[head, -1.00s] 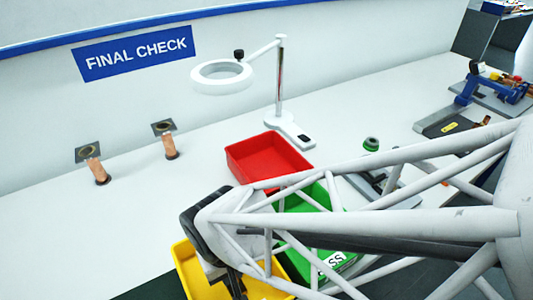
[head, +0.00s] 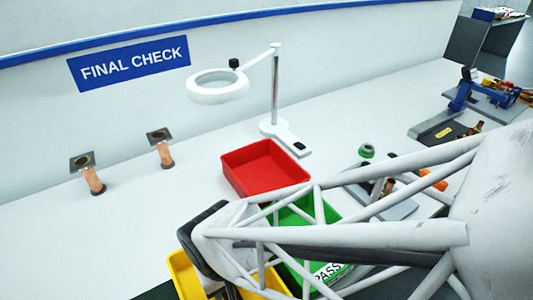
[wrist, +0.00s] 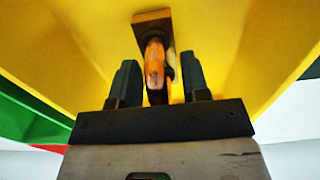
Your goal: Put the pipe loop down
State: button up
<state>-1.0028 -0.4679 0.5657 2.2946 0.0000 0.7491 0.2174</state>
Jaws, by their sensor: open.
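A copper pipe piece, apparently the pipe loop (wrist: 156,72), is in the yellow tray (wrist: 225,40) in the wrist view, with a brown square plate (wrist: 151,17) at its far end. My gripper (wrist: 159,80) is open, with one dark finger on each side of the copper piece and a visible gap to each. Its near end is hidden by the gripper body. In the head view the yellow tray (head: 183,271) is at the bottom, mostly behind my arm, and the pipe piece in it is hidden.
A red tray (head: 265,168) and a green tray (head: 335,270) labelled PASS lie beside the yellow one. Two copper pieces (head: 93,180) (head: 166,155) stand on the white bench by square plates. A magnifier lamp (head: 218,86) stands behind.

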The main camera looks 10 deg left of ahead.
jog(key=shift+r, duration=0.15)
notch_tip(320, 180, up, 12)
jog(key=shift+r, duration=0.1)
dwell(0.6)
dwell(0.8)
jog(key=w+d+r+m+t, duration=0.1)
jog(key=w+d+r+m, duration=0.1)
jog(key=w+d, duration=0.45)
jog(key=w+d+r+m, duration=0.2)
jog(key=w+d, duration=0.1)
jog(key=d, duration=0.7)
jog(key=s+d+r+m+t, duration=0.1)
jog(key=d+m, duration=0.4)
jog(key=d, duration=1.1)
jog(key=shift+d+r+t, duration=0.3)
jog(key=shift+d+r, duration=0.1)
